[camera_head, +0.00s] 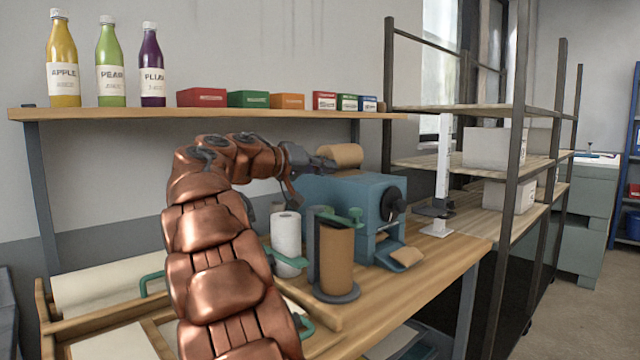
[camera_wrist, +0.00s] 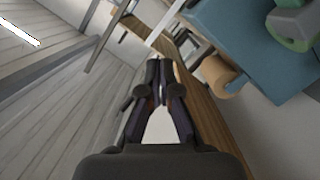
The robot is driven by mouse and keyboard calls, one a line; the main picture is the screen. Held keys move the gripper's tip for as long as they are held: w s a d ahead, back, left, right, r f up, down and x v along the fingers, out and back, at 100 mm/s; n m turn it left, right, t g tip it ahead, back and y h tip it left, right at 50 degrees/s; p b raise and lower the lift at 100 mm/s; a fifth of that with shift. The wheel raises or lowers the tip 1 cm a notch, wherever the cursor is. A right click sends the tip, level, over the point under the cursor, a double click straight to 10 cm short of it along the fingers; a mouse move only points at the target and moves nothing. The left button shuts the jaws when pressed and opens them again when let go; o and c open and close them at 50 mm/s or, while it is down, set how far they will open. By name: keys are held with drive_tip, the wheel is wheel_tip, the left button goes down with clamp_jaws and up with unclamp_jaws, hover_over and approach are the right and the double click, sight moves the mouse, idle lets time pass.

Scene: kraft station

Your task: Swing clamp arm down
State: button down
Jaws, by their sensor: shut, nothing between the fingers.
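A kraft roll (camera_head: 336,258) stands upright on a dark round base in the head view. A green arm (camera_head: 343,216) lies across its top from a grey post; this looks like the clamp arm, though I cannot be sure. My gripper (camera_head: 291,194) is behind and left of it, at the left end of the blue machine (camera_head: 352,195). In the wrist view my gripper (camera_wrist: 159,66) is shut and empty, with its fingertips together. The blue machine (camera_wrist: 238,42) and a green part (camera_wrist: 295,28) show at the upper right there.
A white roll (camera_head: 286,243) stands left of the kraft roll. Another brown roll (camera_head: 340,155) is at the machine's top. Bottles (camera_head: 110,65) and small boxes (camera_head: 248,99) line the wall shelf (camera_head: 150,114). The bench's right front (camera_head: 440,262) is clear.

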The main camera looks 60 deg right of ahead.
drive_tip(key=s+a+f+m+t+b, duration=0.1)
drive_tip(key=s+f+m+b, duration=0.6)
drive_tip(key=b, duration=1.2)
drive_tip(key=shift+a+f+t+b, duration=0.4)
drive_tip(key=shift+f+t, duration=0.1)
drive_tip(key=shift+t, duration=0.2)
drive_tip(key=w+a+r+p, duration=0.2)
drive_tip(key=a+r+p, duration=0.2)
drive_tip(key=a, duration=0.6)
wheel_tip(320, 180, up, 2)
drive_tip(key=shift+w+r, duration=0.1)
drive_tip(key=shift+w, duration=0.15)
drive_tip(key=shift+p, duration=0.35)
